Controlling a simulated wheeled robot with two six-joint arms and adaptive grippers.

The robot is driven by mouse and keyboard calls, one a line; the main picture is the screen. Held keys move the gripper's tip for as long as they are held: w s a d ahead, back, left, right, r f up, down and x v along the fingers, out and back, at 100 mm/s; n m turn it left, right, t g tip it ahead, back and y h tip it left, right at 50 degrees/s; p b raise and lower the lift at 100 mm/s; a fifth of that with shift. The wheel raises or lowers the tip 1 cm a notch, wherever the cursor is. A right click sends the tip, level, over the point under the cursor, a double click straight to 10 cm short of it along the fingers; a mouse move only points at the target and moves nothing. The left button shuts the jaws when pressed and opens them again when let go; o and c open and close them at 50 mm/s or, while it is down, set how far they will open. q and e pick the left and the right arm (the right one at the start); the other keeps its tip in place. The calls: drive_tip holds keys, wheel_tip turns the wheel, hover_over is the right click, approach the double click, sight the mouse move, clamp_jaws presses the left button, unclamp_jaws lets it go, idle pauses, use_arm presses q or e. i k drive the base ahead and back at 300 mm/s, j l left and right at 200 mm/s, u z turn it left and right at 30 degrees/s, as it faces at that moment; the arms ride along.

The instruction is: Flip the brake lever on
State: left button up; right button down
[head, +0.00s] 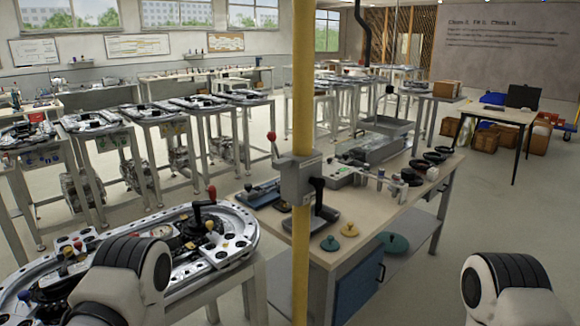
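A grey box (302,180) is fixed on a yellow pole in the middle of the head view. A lever with a red knob (271,136) rises on its left side. A black-handled lever (317,194) stands on the bench just right of the pole. I cannot tell from the frame which lever is the brake. Parts of my arms show at the bottom left and right; neither gripper is in view.
The yellow pole (303,70) stands in front of a wooden workbench (375,215) with fittings and a blue cabinet (358,290) below. Several similar stations stand behind on the left. A table (497,112) with a dark box is at the back right. Open floor lies right of the bench.

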sight(68, 251)
drive_tip(key=u, duration=1.45)
